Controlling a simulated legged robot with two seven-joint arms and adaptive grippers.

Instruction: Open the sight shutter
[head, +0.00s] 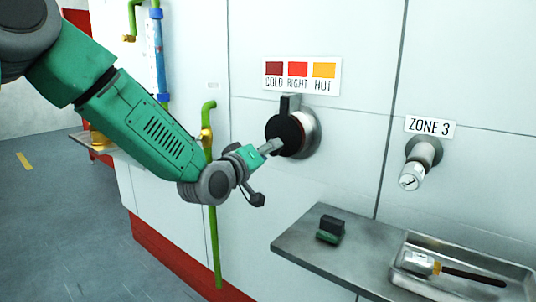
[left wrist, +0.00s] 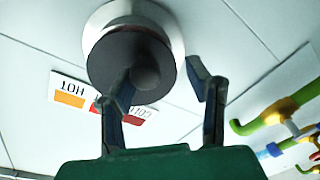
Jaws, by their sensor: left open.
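The sight shutter (head: 283,132) is a black round disc with a short dark tab at its top. It sits in front of a round metal sight port (head: 310,130) on the white wall and covers most of its face. In the left wrist view the shutter (left wrist: 118,58) shows a rounded knob near its edge. My left gripper (head: 269,148) is at the shutter's lower left in the head view. In the left wrist view the gripper (left wrist: 162,82) is open, with one finger overlapping the disc and the other beside it. Contact cannot be told. My right gripper is not in view.
A COLD/RIGHT/HOT label (head: 301,75) is above the port. A ZONE 3 gauge (head: 415,170) sticks out at right. Below is a metal shelf (head: 300,245) with a dark green block (head: 330,230) and a tray (head: 405,283) holding a brush. A green pipe (head: 213,250) runs behind my arm.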

